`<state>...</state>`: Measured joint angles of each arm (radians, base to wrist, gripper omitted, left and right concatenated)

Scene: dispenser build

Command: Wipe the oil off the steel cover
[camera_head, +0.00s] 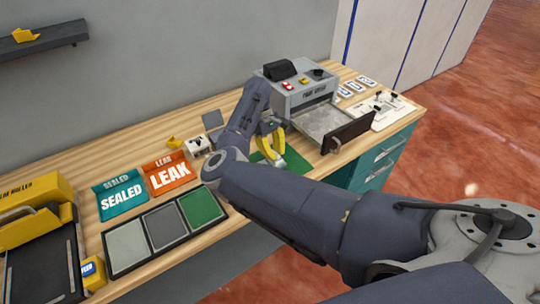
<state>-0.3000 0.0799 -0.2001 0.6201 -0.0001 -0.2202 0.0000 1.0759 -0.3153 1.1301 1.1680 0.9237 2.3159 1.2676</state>
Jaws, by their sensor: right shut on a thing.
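My right gripper (269,128) is over the back middle of the bench, its jaws shut on a yellow thing (279,143) with two long curved sides. The thing's exact kind is hard to tell, as my arm hides part of it. Its lower end is over a green patch, and I cannot tell if it touches. A flat, steel-looking surface (328,119) lies in front of the grey machine, right of the gripper and apart from it. It may be the steel cover. Oil on it is too small to make out. My left gripper is not in view.
The grey machine (296,93) and a dark upright panel (347,132) stand by the steel surface. Left are a teal SEALED tray (120,186), an orange LEAK tray (165,162), a three-part grey and green mat (164,226) and a yellow machine (30,212). My right arm crosses the front.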

